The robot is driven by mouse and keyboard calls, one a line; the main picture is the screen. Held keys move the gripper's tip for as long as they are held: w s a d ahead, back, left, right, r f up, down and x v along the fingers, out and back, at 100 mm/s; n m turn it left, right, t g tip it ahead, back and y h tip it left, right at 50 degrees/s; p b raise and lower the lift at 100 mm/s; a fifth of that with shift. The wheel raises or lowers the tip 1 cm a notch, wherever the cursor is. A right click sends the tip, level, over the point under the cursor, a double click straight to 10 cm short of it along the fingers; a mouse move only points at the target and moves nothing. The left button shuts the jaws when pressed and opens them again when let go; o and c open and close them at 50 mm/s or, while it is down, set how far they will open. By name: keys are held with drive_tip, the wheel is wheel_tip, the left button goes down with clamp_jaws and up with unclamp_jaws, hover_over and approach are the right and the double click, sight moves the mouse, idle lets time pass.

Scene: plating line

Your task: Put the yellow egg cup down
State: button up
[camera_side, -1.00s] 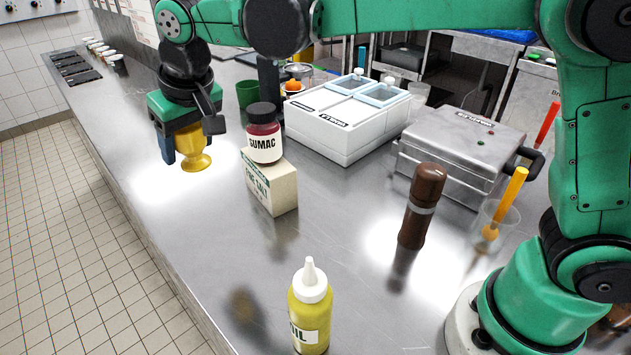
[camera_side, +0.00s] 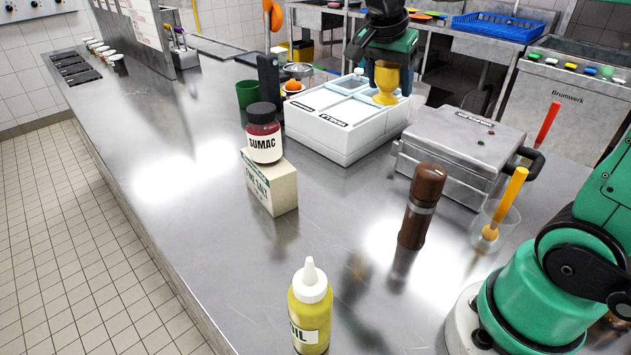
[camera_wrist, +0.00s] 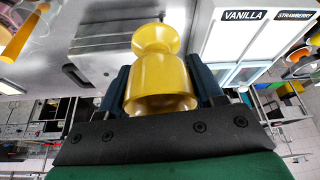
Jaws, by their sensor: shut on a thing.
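The yellow egg cup (camera_side: 386,84) is held in my gripper (camera_side: 388,72), which is shut on it. In the side view the cup looks upright and overlaps the right end of the white two-lidded box (camera_side: 318,141); I cannot tell whether it touches anything below. In the wrist view the egg cup (camera_wrist: 160,75) fills the middle, between the two dark blue fingers of the gripper (camera_wrist: 163,88). The box's lid labels, "VANILLA" and "STRAWBERRY", show at the upper right there.
A metal press (camera_side: 460,150) stands right of the white box. A sumac jar (camera_side: 264,135) sits on a salt box (camera_side: 270,184). A pepper mill (camera_side: 421,207) and an oil bottle (camera_side: 310,312) stand nearer. The steel counter at left (camera_side: 150,130) is clear.

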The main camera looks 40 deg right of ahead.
drive_tip(key=s+d+m, duration=0.1)
approach(390, 191)
drive_tip(key=shift+m+g, duration=0.3)
drive_tip(key=x, duration=0.6)
drive_tip(key=shift+w+d, duration=0.1)
drive_tip(key=shift+w, duration=0.15)
drive_tip(key=o, duration=1.3)
drive_tip(key=shift+f, duration=0.1)
